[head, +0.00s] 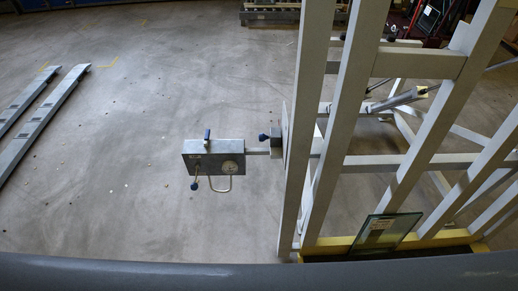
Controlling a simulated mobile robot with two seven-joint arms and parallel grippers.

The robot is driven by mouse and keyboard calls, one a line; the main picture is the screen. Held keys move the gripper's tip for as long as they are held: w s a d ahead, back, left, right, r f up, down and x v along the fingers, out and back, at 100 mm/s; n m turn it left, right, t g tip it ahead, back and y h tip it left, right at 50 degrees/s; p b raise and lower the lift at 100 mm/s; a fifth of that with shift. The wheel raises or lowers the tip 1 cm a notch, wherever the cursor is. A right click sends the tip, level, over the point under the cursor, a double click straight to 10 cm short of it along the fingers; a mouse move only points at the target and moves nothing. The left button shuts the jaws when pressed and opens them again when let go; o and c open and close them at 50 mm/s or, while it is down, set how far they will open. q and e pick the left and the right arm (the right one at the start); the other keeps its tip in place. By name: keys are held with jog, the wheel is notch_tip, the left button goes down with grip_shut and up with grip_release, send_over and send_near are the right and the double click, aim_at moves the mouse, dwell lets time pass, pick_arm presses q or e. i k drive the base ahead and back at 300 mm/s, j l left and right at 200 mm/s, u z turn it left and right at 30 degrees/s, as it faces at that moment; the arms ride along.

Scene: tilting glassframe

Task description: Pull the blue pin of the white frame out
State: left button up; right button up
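The white frame (341,130) of upright and cross bars stands on the right side of the head view. A metal box (213,159) sticks out from its left side on a short bar. A blue handle (207,135) stands up on top of the box. A blue knob (194,186) hangs under its left end beside a bent metal loop. Another blue knob (263,138) sits on a small block close to the frame's left upright. I cannot tell which blue part is the pin. Neither of my grippers is in view.
A yellow base with a glass pane (385,233) leaning on it is at the frame's lower part. Two long metal rails (45,112) lie on the floor at the left. A dark grey bar (220,277) crosses the bottom. Floor left of the box is clear.

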aim_at(262, 138)
jog(key=k+z, duration=0.1)
jog(key=z, duration=2.35)
jog(key=k+j, duration=0.1)
jog(key=j, duration=0.45)
jog(key=k+j, duration=0.15)
jog(key=j, duration=0.4)
jog(key=k+j, duration=0.1)
jog(key=j, duration=0.5)
jog(key=k+j, duration=0.1)
jog(key=j, duration=0.45)
jog(key=k+j, duration=0.15)
jog(key=j, duration=0.4)
jog(key=k+j, duration=0.1)
jog(key=j, duration=0.45)
jog(key=k+j, duration=0.1)
jog(key=j, duration=0.45)
jog(key=k+j, duration=0.15)
jog(key=j, duration=0.45)
